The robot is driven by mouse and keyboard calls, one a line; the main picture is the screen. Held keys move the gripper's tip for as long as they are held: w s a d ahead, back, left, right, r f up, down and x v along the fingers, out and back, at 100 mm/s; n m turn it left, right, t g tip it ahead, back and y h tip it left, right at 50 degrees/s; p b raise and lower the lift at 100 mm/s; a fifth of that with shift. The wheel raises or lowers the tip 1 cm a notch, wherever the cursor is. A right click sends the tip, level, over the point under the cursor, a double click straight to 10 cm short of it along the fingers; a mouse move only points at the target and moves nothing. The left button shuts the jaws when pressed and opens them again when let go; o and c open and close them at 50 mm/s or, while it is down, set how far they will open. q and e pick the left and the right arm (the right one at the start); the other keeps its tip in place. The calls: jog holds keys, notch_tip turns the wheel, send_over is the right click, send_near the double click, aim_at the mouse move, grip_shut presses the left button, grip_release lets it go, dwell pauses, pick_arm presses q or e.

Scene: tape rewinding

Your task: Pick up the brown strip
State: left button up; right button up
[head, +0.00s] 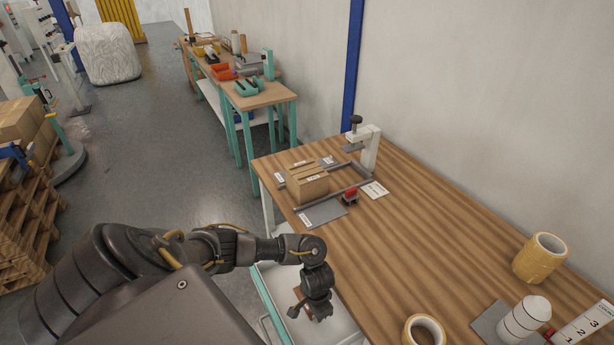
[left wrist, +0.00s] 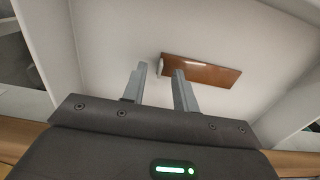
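The brown strip (left wrist: 208,71) lies on the pale floor of a white bin (head: 345,330), seen in the left wrist view, with a small white piece at its left end. My left gripper (left wrist: 160,72) is open, its two grey fingers apart and pointing toward the strip. The right finger overlaps the strip's left part in the picture; the strip extends right of it. I see no grip on it. In the head view my left gripper (head: 308,303) hangs down over the bin beside the table. My right gripper is not in view.
The wooden table (head: 420,225) stands right of the bin. On it are a cardboard box (head: 307,184), a clamp stand (head: 369,150), a red-topped item (head: 350,196), tape rolls (head: 540,258) and a white cylinder (head: 524,318). Bin walls surround my left gripper. The table's middle is clear.

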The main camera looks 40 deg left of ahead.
pick_arm(q)
jog(key=shift+f, duration=0.55)
grip_shut()
jog(key=shift+r, duration=0.1)
